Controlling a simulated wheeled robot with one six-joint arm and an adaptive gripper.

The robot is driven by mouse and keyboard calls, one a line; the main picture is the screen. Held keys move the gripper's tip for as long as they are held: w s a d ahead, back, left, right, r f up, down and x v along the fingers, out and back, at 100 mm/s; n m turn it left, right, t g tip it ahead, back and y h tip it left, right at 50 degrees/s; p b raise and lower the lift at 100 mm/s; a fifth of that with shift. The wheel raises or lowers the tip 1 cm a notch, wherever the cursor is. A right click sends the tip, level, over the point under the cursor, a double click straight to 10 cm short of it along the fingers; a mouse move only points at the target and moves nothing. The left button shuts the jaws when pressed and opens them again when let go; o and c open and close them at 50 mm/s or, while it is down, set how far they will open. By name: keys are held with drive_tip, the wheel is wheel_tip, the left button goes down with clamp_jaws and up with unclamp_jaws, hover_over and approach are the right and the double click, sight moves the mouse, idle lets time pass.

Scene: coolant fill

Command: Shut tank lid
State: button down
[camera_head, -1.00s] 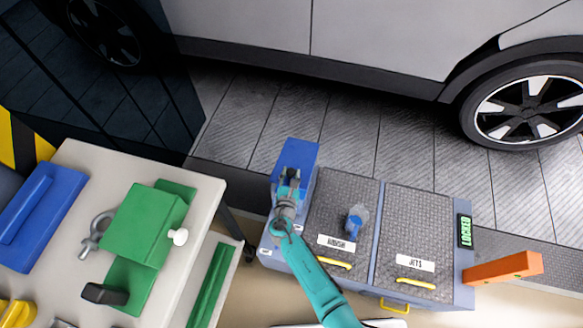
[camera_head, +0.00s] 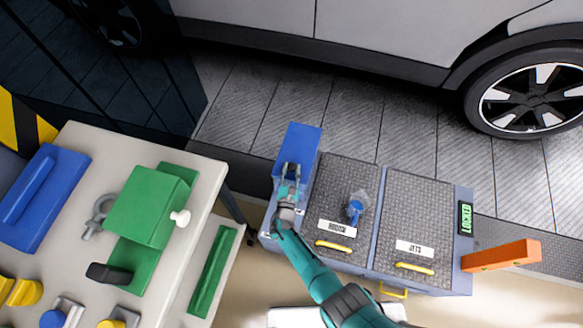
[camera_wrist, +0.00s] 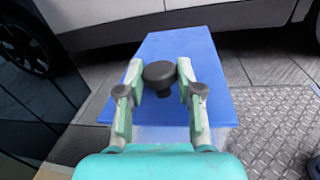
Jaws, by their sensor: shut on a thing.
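The tank lid (camera_head: 303,138) is a flat blue panel at the left end of the grey cabinet (camera_head: 463,280). It fills the middle of the wrist view (camera_wrist: 180,52). A dark round knob (camera_wrist: 159,75) stands on it. My gripper (camera_head: 290,171) is over the lid, and the wrist view shows its two fingers (camera_wrist: 160,82) closed on either side of the knob. A pale strip (camera_wrist: 165,134) shows below the blue panel in the wrist view. My gripper and arm hide the near part of the lid, and I cannot tell its exact tilt.
The cabinet has two dark textured covers with yellow handles (camera_head: 333,246). A blue cap (camera_head: 355,212) stands on one. An orange bar (camera_head: 502,254) sticks out at the right. A table (camera_head: 190,162) with a green block (camera_head: 147,205) is at the left. A car (camera_head: 400,35) stands behind.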

drive_tip(key=shift+a+f, duration=0.1)
drive_tip(key=shift+f, duration=0.2)
idle(0.4)
drive_tip(key=c, duration=0.7)
unclamp_jaws()
drive_tip(key=shift+c, duration=0.2)
drive_tip(key=s+a, duration=0.2)
drive_tip(key=s, duration=0.9)
drive_tip(key=shift+s+f, duration=0.35)
drive_tip(key=shift+s, duration=0.05)
drive_tip(key=shift+d, duration=0.1)
